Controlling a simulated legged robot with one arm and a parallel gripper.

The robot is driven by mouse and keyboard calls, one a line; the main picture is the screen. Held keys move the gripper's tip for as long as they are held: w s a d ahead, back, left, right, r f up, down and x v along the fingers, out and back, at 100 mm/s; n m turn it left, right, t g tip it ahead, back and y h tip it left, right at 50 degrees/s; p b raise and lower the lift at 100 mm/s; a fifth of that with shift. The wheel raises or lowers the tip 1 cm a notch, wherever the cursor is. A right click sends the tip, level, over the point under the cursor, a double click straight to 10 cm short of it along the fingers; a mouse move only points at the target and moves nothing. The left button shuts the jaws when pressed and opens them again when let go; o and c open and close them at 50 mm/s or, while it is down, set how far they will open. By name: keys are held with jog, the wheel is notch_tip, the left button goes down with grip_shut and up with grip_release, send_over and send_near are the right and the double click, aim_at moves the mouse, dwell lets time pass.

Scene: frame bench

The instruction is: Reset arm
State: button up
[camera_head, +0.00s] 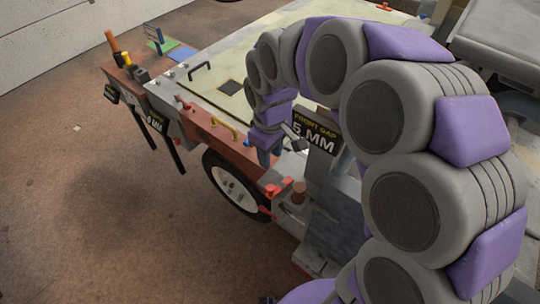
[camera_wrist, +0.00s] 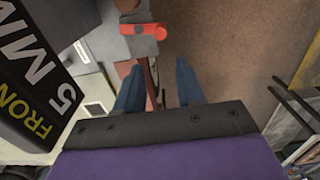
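My arm, purple and grey, arches over the right of the head view and bends down to the bench's front side. My gripper (camera_head: 266,155) points downward beside the "FRONT GAP 5 MM" sign (camera_head: 316,136), partly hidden behind my arm. In the wrist view my gripper (camera_wrist: 158,72) shows two blue fingers, spread apart with nothing held between them. The sign (camera_wrist: 35,75) is close on the left there. A red clamp-like part (camera_wrist: 143,30) lies beyond the fingertips.
The frame bench (camera_head: 262,75) has a pale top, a black wheel (camera_head: 236,185) and red clamps (camera_head: 277,188). Tools with orange handles (camera_head: 112,42) stand at its far left corner. Brown floor (camera_head: 90,190) is open on the left. A grey vehicle-like body (camera_head: 505,40) stands at upper right.

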dwell(0.4)
jog(key=s+d+f+m+b, duration=0.1)
jog(key=s+d+m+b, duration=0.1)
jog(key=s, duration=0.6)
jog(key=s+d+f+m+g+b, duration=0.1)
jog(key=s+d+m+b, duration=0.1)
jog(key=s+d+m, duration=0.3)
jog(key=s+d+f+m+b, duration=0.1)
jog(key=s+d+m, duration=0.2)
jog(key=s+d, duration=0.4)
jog(key=s, duration=0.5)
jog(key=shift+s+d+f+g+b, duration=0.15)
jog(key=shift+s+f+g+b, duration=0.2)
jog(key=shift+s+g+b, duration=0.05)
